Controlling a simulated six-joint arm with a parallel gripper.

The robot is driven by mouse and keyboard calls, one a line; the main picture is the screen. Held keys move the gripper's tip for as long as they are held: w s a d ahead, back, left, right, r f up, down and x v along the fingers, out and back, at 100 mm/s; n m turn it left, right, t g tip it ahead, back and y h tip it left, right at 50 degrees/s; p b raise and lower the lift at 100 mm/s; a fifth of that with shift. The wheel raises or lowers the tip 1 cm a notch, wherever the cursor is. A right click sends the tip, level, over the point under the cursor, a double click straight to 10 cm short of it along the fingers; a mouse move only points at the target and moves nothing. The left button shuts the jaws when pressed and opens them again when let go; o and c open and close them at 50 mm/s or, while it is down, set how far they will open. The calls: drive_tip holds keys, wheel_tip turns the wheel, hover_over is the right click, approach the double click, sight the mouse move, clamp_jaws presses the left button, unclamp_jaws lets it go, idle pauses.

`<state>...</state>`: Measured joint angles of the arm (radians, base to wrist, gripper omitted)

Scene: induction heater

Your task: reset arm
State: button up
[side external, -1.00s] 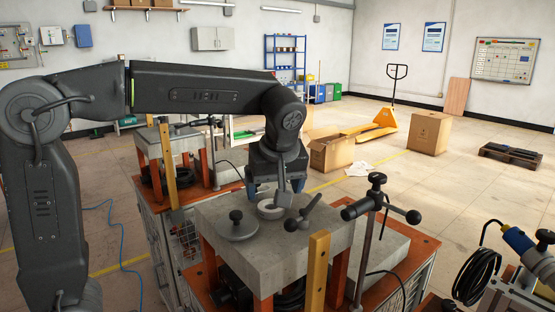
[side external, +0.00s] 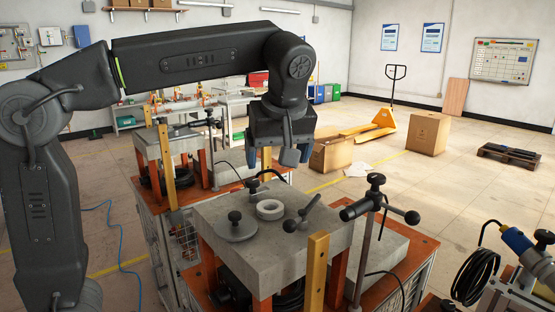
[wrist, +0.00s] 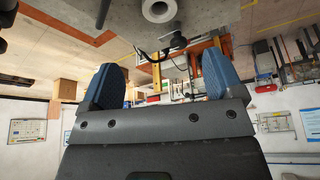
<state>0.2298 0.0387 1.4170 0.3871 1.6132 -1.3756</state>
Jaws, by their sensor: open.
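My gripper (side external: 279,158) hangs from my raised arm above the concrete-grey block (side external: 330,230) of the front heater station. Its blue fingertips are spread apart with nothing between them, as the wrist view (wrist: 160,85) also shows. A pale ring-shaped part (side external: 270,209) lies on the block's top, below the gripper and apart from it. The ring also shows at the top of the wrist view (wrist: 158,9).
A round lid with a knob (side external: 237,228) lies left of the ring. A black clamp handle (side external: 302,217) and a taller post with a crossbar (side external: 374,206) stand to the right. A second heater station (side external: 172,145) stands behind. The air around my gripper is clear.

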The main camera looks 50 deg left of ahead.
drive_tip(key=s+f+m, duration=0.1)
drive_tip(key=s+m, duration=0.1)
drive_tip(key=s+a+f+m+t+h, duration=0.1)
drive_tip(key=s+f+m, duration=0.1)
drive_tip(key=s, duration=0.1)
drive_tip(key=s+f+m+h, duration=0.1)
drive_tip(key=s+m, duration=0.2)
drive_tip(key=shift+s+a+f+t, duration=0.25)
drive_tip(key=shift+a+f+t, duration=0.15)
drive_tip(key=s+f+m+t+h, duration=0.2)
drive_tip(key=s+f+m, duration=0.4)
drive_tip(key=s+f, duration=0.1)
drive_tip(key=shift+s+f, duration=0.25)
drive_tip(key=shift+f, duration=0.55)
drive_tip(key=shift+d, duration=0.1)
